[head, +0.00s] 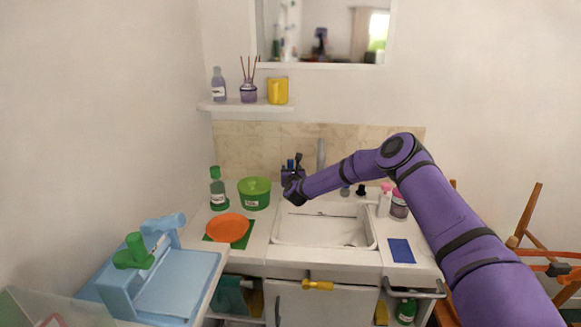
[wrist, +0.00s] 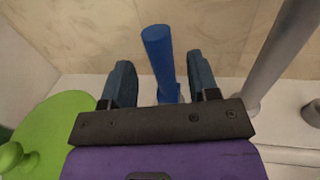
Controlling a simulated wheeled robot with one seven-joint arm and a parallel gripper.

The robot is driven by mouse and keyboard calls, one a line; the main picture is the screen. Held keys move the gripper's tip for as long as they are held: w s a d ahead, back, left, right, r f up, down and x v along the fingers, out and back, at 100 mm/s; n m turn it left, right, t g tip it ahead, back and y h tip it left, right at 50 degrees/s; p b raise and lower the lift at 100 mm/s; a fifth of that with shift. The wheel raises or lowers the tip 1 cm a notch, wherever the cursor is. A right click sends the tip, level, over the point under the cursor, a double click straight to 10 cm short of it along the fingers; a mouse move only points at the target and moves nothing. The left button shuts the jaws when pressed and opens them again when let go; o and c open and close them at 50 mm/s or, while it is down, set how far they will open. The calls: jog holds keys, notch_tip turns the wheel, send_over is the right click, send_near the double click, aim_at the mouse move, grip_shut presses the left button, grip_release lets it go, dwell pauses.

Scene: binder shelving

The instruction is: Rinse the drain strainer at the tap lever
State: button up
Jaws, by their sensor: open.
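My gripper (head: 292,172) is over the back left of the sink, near the tiled splashback. In the wrist view its two fingers (wrist: 162,85) are open, one on each side of an upright blue post (wrist: 158,50). I cannot tell whether they touch it, or whether the post is the tap lever. The grey tap pipe (head: 321,155) rises behind the sink, to the right of my gripper, and shows in the wrist view (wrist: 275,50). The white basin (head: 320,230) looks empty. I cannot make out a drain strainer.
A green lidded pot (head: 254,194), a green-capped bottle (head: 217,188) and an orange dish (head: 227,228) stand left of the sink. Bottles and jars (head: 398,206) and a blue cloth (head: 401,250) are at right. A light-blue appliance (head: 150,275) stands at front left.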

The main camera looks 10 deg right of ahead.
aim_at(291, 167)
jog(key=shift+w+d, duration=0.15)
jog(key=shift+w, duration=1)
jog(key=shift+w+d, duration=0.15)
jog(key=shift+w, duration=0.95)
grip_shut()
